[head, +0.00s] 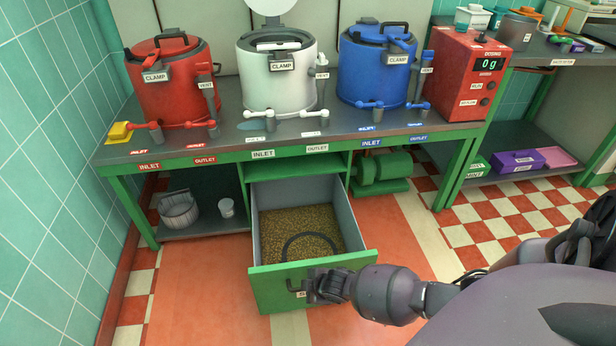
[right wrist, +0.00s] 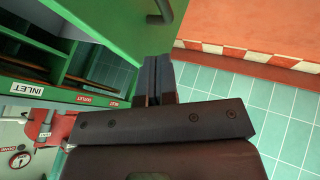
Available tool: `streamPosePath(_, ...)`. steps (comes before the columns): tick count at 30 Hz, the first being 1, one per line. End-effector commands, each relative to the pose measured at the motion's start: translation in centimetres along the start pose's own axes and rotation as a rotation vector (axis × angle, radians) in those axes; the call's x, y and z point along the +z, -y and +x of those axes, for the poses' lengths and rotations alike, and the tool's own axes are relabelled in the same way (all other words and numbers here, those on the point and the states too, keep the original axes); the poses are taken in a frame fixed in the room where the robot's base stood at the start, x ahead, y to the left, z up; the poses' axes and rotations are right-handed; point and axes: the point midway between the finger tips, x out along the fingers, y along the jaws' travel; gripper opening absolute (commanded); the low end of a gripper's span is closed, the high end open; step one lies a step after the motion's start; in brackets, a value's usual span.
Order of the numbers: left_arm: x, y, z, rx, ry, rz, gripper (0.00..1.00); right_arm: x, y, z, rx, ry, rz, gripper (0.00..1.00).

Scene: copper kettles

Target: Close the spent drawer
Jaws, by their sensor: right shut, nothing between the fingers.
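The spent drawer (head: 262,287) is a green-fronted drawer, pulled out under the middle of the bench. Its grey inside holds brown grain (head: 295,222) and a dark curved hoop (head: 310,237). A dark handle (head: 293,288) sits on its front, partly hidden by my gripper. My right gripper (head: 312,286) is shut and empty at the drawer front, close beside the handle; I cannot tell if it touches. In the right wrist view the shut fingers (right wrist: 159,80) are near the green front (right wrist: 115,25) and handle (right wrist: 163,14). My left gripper is out of view.
Red (head: 175,85), white (head: 277,85) and blue (head: 378,72) kettles stand on the bench (head: 230,146). A wooden bucket (head: 178,210) and a white cup (head: 227,207) are on the lower shelf. A green motor-like unit (head: 383,172) stands right of the drawer. Floor in front is clear.

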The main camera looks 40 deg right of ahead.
Motion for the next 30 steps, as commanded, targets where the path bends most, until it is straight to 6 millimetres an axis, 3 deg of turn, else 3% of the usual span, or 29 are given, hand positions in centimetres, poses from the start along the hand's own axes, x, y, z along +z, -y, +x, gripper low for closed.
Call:
streamPosePath(1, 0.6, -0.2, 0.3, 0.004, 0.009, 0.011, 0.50, 0.6, 0.8, 1.4, -0.010, 0.008, 0.001, 0.00)
streamPosePath(8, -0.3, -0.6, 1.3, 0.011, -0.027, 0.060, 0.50, 0.6, 0.8, 5.2, -0.010, 0.007, 0.000, 0.00)
streamPosePath(15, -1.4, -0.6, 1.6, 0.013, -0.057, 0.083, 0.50, 0.2, -2.5, 6.2, -0.003, 0.003, -0.001, 0.00)
streamPosePath(30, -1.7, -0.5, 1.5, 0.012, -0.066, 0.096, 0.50, 0.0, -3.5, 6.4, 0.000, 0.000, -0.001, 0.00)
